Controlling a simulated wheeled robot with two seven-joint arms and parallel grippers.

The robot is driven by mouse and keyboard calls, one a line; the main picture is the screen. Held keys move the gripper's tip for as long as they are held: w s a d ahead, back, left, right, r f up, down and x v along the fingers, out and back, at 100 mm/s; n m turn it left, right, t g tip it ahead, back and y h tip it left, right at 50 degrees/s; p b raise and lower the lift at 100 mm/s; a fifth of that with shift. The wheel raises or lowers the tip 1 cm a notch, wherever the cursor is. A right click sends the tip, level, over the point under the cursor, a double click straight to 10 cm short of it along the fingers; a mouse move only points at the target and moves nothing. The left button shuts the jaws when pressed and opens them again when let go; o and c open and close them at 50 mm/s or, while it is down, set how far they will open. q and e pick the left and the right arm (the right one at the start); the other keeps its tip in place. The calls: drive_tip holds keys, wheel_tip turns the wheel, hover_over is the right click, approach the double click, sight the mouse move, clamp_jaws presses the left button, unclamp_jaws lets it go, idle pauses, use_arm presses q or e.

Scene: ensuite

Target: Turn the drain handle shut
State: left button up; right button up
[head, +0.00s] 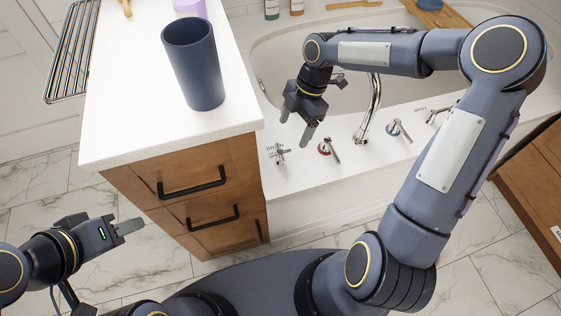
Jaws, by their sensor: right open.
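The drain handle (279,154) is a small metal cross-shaped handle at the left end of the white tub deck, beside a "DRAIN" label. My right gripper (297,123) is open and points down above the deck, just up and to the right of the drain handle in the head view. It appears apart from the handle, with nothing between its fingers. My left gripper (131,227) is at the lower left, in front of the wooden cabinet and far from the handle. Its fingers overlap in this view, so its opening is unclear.
A red-marked tap handle (328,147), curved spout (374,110) and blue-marked handle (398,130) stand right of the drain handle. The wooden cabinet (190,190) with its white top adjoins the tub at left. A dark blue cup (193,65) stands on that top.

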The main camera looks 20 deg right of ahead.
sight(281, 151)
drive_tip(key=shift+n, duration=0.9)
drive_tip(key=x, duration=0.4)
drive_tip(key=w+b+x, duration=0.1)
drive_tip(key=x, duration=0.2)
drive_tip(key=b+x, duration=0.1)
drive_tip(key=x, duration=0.3)
drive_tip(key=shift+w+a+f, duration=0.2)
drive_tip(key=shift+w+f, duration=0.15)
use_arm(q)
wheel_tip(281, 151, down, 3)
drive_tip(key=shift+f, duration=0.2)
